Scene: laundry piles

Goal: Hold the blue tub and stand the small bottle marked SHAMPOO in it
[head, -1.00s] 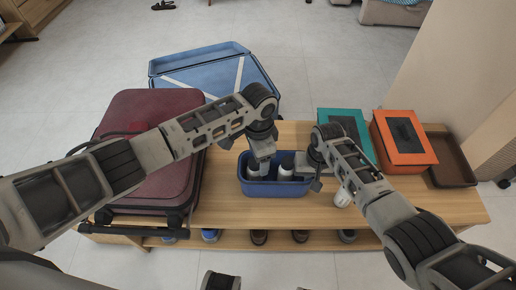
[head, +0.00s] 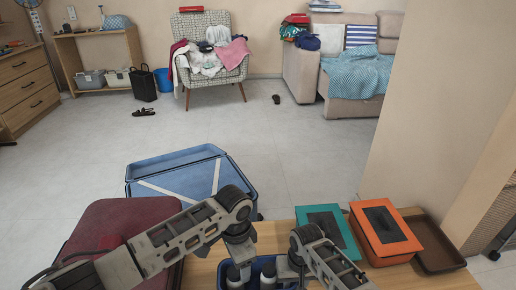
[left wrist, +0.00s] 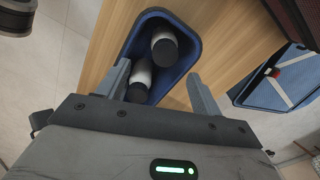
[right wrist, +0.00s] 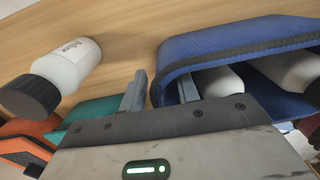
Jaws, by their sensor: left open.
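The blue tub (head: 259,264) sits on the wooden table, low in the head view. Two white bottles with dark caps, (left wrist: 163,45) and (left wrist: 140,78), stand inside it in the left wrist view; their labels are hidden. My left gripper (left wrist: 160,80) is open and empty over the tub, its fingers apart on either side of it. My right gripper (right wrist: 162,88) has the tub's wall (right wrist: 220,48) between its fingers and looks closed on it. Another white bottle (right wrist: 70,60) with a dark cap stands on the table outside the tub; I cannot read its label surely.
A dark red suitcase (head: 115,228) stands left of the tub. Teal (head: 330,226) and orange (head: 386,232) boxes and a brown tray (head: 437,250) lie to the right. An open blue case (head: 175,165) lies beyond the table. The floor behind is mostly clear.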

